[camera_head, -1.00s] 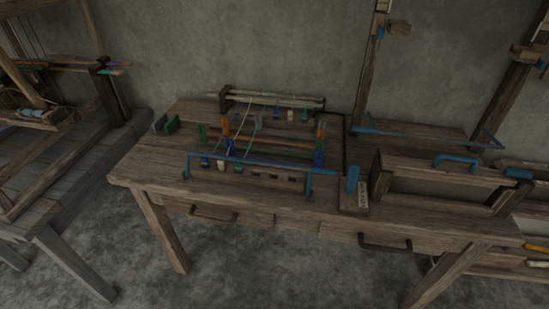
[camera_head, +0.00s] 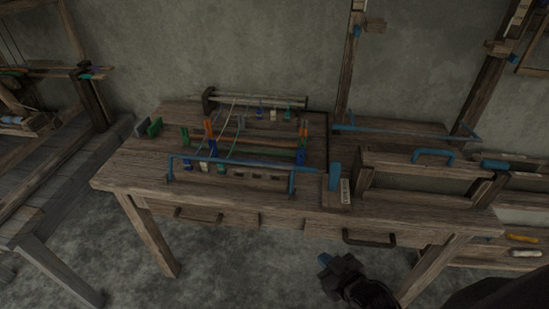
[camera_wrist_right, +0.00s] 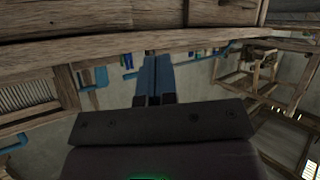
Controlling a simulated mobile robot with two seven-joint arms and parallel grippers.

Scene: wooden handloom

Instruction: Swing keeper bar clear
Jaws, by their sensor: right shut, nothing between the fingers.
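The blue keeper bar (camera_head: 232,160) lies across the front of the peg rack on the wooden table (camera_head: 135,165). Its ends bend down to the table top at left and right. Behind it stand several coloured pegs, with thin threads running over them from a roller (camera_head: 262,99) at the back. My right gripper (camera_head: 324,260) is low at the front of the table, below the drawers and well apart from the bar. In the right wrist view its blue fingers (camera_wrist_right: 154,80) are together with nothing between them. My left gripper is out of view.
A blue upright handle (camera_head: 334,177) with a label stands right of the bar. A wooden frame with a blue handle (camera_head: 434,154) stands further right. Drawer pulls (camera_head: 368,238) stick out at the front. Another loom (camera_head: 50,150) stands at left.

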